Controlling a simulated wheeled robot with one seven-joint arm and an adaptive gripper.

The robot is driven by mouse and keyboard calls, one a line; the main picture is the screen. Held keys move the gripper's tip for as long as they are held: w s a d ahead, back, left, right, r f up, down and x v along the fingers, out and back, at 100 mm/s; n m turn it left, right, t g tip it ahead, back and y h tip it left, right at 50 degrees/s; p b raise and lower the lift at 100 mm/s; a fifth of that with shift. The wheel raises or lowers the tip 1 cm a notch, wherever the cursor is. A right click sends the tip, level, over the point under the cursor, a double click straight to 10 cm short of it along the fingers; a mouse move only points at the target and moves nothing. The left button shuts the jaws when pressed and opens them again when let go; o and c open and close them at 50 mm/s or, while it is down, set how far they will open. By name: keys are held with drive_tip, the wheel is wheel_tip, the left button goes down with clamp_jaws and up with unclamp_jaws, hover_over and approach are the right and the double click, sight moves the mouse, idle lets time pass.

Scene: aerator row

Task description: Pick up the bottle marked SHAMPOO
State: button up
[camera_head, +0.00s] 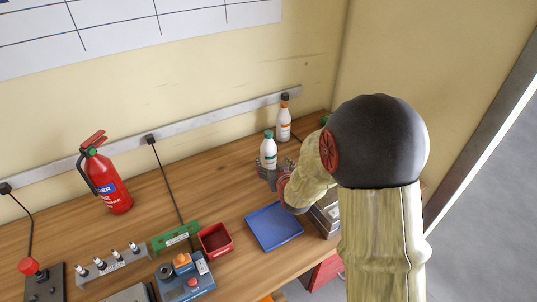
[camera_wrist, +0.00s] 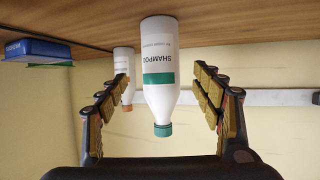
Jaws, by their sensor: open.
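The bottle marked SHAMPOO (camera_wrist: 160,75) is white with a green band and a green cap. It stands upright on the wooden bench; the wrist view shows it upside down. In the head view it is the green-capped bottle (camera_head: 268,152) near the wall. My gripper (camera_head: 274,177) is at its near side, and my arm hides part of the hand. In the wrist view my gripper (camera_wrist: 162,85) is open, with one finger on each side of the bottle and visible gaps on both sides.
A second white bottle (camera_head: 284,122) with an orange band stands behind, and shows partly behind the left finger (camera_wrist: 124,62). A blue item (camera_wrist: 37,49) lies beyond it. A blue tray (camera_head: 273,226), red bin (camera_head: 215,240) and fire extinguisher (camera_head: 106,180) are on the bench (camera_head: 160,195).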

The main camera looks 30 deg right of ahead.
sight(268, 156)
drive_tip(key=shift+f+b+x, duration=0.1)
drive_tip(key=shift+b+x, duration=0.5)
drive_tip(key=shift+x, duration=1.35)
drive_tip(key=shift+f+b+x, duration=0.15)
drive_tip(key=shift+b+x, duration=0.45)
drive_tip(key=shift+x, duration=1.35)
drive_tip(key=shift+s, duration=0.1)
drive_tip(key=shift+c, duration=1.3)
drive_tip(key=c, duration=1.4)
drive_tip(key=shift+r, duration=0.1)
drive_tip(key=shift+r, duration=0.1)
drive_tip(key=shift+c, duration=0.2)
